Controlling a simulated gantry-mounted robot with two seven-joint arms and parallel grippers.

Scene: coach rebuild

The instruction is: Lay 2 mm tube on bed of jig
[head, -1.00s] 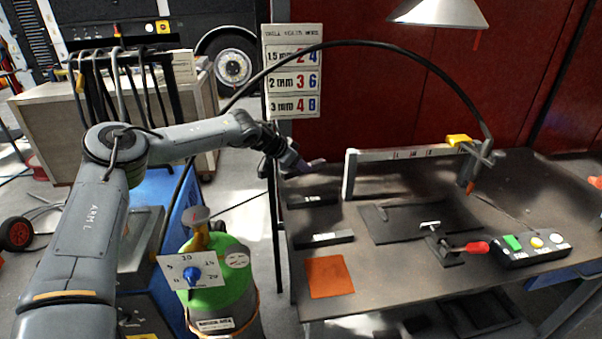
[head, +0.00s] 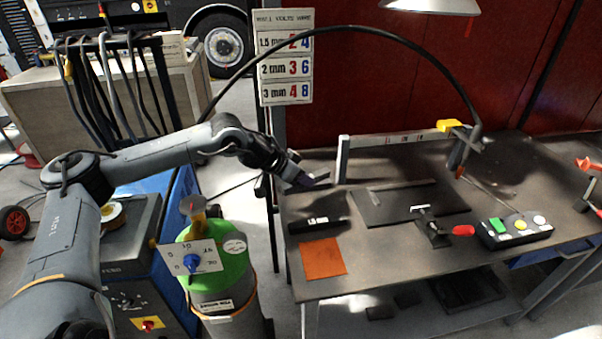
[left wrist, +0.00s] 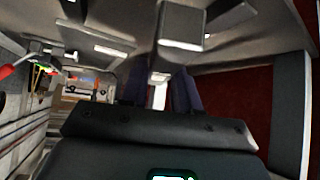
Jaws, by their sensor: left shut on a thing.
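My left gripper (head: 308,183) is over the left back part of the workbench, left of the jig. It is shut on a pale, narrow piece (left wrist: 159,93), seen between the dark fingers in the left wrist view; it looks like the tube, but its thickness cannot be read. The jig's dark bed (head: 455,204) lies flat on the bench, right of and apart from the gripper. A toggle clamp (head: 432,230) with a red handle (head: 463,230) stands at its front edge. My right gripper cannot be made out.
A black labelled block (head: 318,225) and an orange mat (head: 323,259) lie in front of the gripper. A post (head: 343,160) and crossbar stand behind the bed. A button box (head: 515,233) is at right. A black hose arches overhead. A green gas cylinder (head: 217,265) stands left.

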